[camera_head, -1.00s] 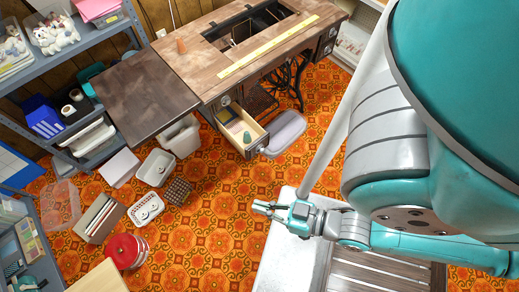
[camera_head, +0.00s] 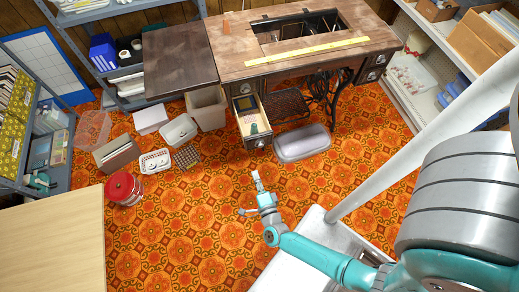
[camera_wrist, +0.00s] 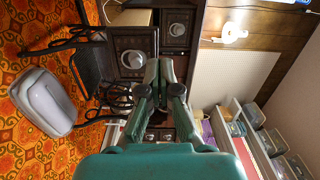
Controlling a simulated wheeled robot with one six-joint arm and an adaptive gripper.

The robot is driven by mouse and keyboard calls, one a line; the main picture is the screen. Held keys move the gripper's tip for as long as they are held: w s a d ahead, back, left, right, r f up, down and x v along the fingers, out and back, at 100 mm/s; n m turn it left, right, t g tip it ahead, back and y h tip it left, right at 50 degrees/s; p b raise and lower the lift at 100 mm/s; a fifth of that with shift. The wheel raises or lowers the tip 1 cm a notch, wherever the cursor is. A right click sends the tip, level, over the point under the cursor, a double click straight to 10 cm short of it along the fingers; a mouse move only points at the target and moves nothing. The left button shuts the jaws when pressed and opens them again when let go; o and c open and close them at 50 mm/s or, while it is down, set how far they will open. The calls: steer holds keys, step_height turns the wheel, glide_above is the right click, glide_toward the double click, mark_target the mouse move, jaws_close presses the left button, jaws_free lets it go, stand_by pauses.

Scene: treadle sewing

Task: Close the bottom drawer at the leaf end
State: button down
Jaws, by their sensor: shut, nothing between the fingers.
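The bottom drawer (camera_head: 257,141) at the leaf end of the sewing table (camera_head: 232,66) is pulled out, with small items visible inside. The dark leaf (camera_head: 180,60) extends to the left above it. In the wrist view, which is turned sideways, the drawer's dark front (camera_wrist: 133,42) with a round knob shows beyond the fingers. Another knobbed drawer front (camera_wrist: 178,28) above it looks closed. My gripper (camera_head: 256,175) is shut and empty, in front of the open drawer and apart from it. Its fingers (camera_wrist: 159,66) point toward the table in the wrist view.
A grey lidded bin (camera_head: 302,143) stands on the floor just right of the drawer. A beige bin (camera_head: 207,108) and several baskets stand to the left. The iron treadle (camera_head: 318,86) is under the table. Patterned floor before the drawer is clear.

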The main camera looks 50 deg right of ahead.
steer(key=m, duration=0.1)
glide_toward(246, 140)
steer(key=x, duration=0.7)
steer(key=shift+w, duration=0.15)
stand_by(0.4)
